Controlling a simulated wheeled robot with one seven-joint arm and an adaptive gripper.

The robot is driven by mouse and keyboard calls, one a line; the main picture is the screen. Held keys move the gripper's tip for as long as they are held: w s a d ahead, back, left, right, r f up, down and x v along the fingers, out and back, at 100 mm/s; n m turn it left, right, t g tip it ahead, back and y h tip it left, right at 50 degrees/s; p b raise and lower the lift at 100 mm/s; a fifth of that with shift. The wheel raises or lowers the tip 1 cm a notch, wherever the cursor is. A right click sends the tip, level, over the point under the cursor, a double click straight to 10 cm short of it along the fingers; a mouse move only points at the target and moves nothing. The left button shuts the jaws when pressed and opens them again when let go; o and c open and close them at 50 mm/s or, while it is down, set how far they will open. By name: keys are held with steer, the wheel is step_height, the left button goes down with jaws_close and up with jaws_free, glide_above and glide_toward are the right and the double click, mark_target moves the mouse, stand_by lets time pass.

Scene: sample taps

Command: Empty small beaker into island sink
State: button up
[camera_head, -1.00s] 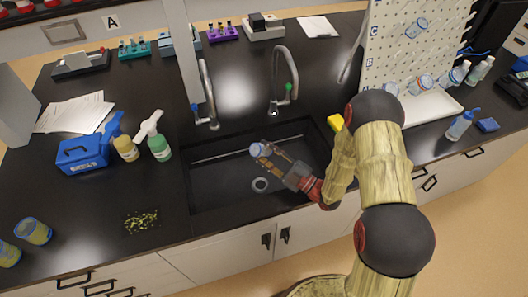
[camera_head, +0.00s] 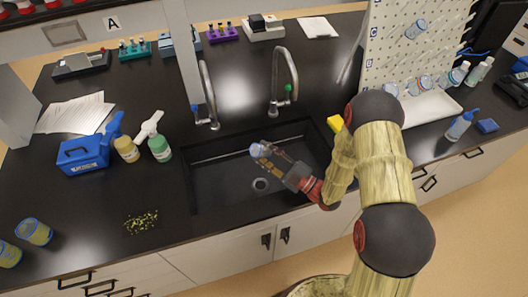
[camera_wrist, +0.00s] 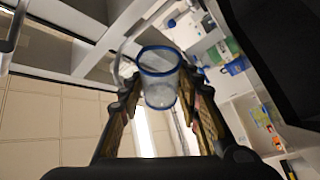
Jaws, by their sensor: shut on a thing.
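The small beaker (camera_wrist: 159,85) is clear with a blue rim. In the wrist view it sits between the fingers of my gripper (camera_wrist: 165,100), which is shut on it. In the head view the beaker (camera_head: 257,149) is at the tip of my gripper (camera_head: 266,154), over the island sink (camera_head: 225,185). The beaker looks tilted; its exact angle and any contents are too small to tell. The black sink basin has a round drain (camera_head: 260,184) below and in front of the beaker.
Two curved taps, the left tap (camera_head: 208,100) and the right tap (camera_head: 285,75), stand behind the sink. A green bottle (camera_head: 159,148) and a blue box (camera_head: 83,155) stand left. A pegboard (camera_head: 400,50) rises at right.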

steer(key=shift+s+r+p, duration=0.15)
steer(key=shift+r+p, duration=0.2)
steer(key=shift+p, duration=0.25)
steer(key=p, duration=0.2)
steer(key=shift+s+p, duration=0.1)
steer(key=shift+p, duration=0.2)
